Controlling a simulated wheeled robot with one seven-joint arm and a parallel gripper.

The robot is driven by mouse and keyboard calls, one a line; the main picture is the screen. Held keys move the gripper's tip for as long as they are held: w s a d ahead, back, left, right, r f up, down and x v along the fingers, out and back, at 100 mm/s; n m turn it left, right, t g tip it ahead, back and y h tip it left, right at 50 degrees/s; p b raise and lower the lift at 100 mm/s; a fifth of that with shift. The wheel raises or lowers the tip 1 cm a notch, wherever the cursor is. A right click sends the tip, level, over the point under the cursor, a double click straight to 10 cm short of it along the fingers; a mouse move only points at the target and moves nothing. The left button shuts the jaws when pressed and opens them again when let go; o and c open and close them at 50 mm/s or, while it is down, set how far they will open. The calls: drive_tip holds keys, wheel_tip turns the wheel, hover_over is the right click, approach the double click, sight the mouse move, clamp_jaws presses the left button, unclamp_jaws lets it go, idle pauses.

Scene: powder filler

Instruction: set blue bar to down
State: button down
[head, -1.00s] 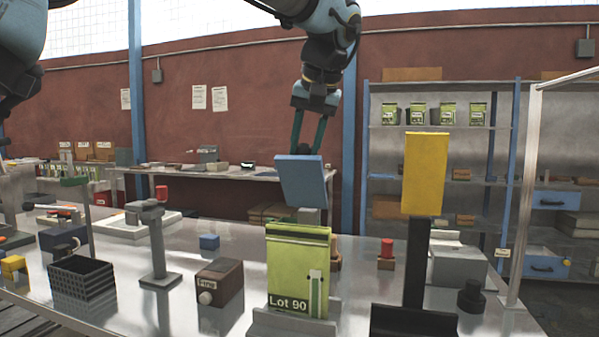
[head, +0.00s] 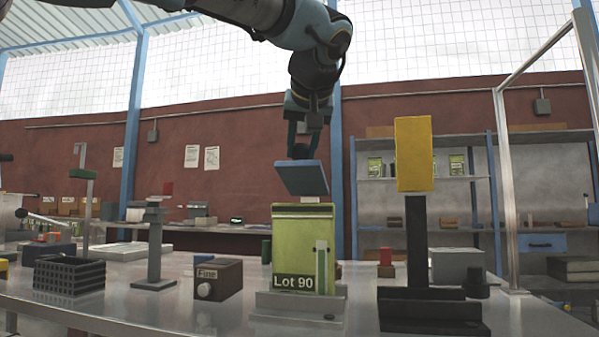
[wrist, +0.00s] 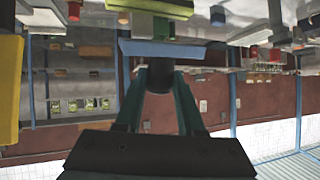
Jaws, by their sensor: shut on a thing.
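The blue bar (head: 302,178) shows in the head view as a flat blue plate, tilted, just above the green Lot 90 bag (head: 303,245) in the picture. My gripper (head: 299,148) comes down from above and is shut on a dark rounded knob (head: 299,152) at the bar's upper edge. In the wrist view the blue bar (wrist: 190,52) crosses beyond my fingertips (wrist: 158,80), with the dark knob (wrist: 157,76) between the fingers.
A yellow block (head: 413,153) on a black stand (head: 418,245) is to the right. A dark box labelled Fine (head: 218,279), a grey stand (head: 154,245) and a black basket (head: 69,275) are to the left. A metal frame post (head: 509,190) rises at the right.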

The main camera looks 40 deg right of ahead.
sight(298, 174)
drive_tip(key=shift+s+a+f+n+t+h+b, duration=0.15)
drive_tip(key=shift+a+f+t+h+b, duration=0.4)
drive_tip(key=shift+b, duration=1.55)
drive_tip(key=shift+s+f+n+t+h+b, duration=0.1)
drive_tip(key=shift+s+f+t+h+b, duration=0.15)
drive_tip(key=shift+f+b, duration=1.25)
drive_tip(key=shift+s+a+f+n+t+h+b, duration=0.15)
drive_tip(key=shift+a+t+h+b, duration=0.25)
drive_tip(key=shift+b, duration=2.25)
drive_tip(key=b, duration=0.3)
drive_tip(key=shift+s+a+f+h+b, duration=0.1)
drive_tip(key=shift+f+h+b, duration=0.15)
drive_tip(key=shift+h+b, duration=0.15)
drive_tip(key=shift+t+b, duration=0.3)
drive_tip(key=shift+b, duration=0.15)
drive_tip(key=c, duration=0.5)
unclamp_jaws()
drive_tip(key=shift+s+a, duration=0.1)
drive_tip(key=shift+s, duration=0.05)
drive_tip(key=p+v, duration=0.1)
drive_tip(key=v, duration=0.9)
drive_tip(key=shift+s+a, duration=0.15)
drive_tip(key=shift+a, duration=0.05)
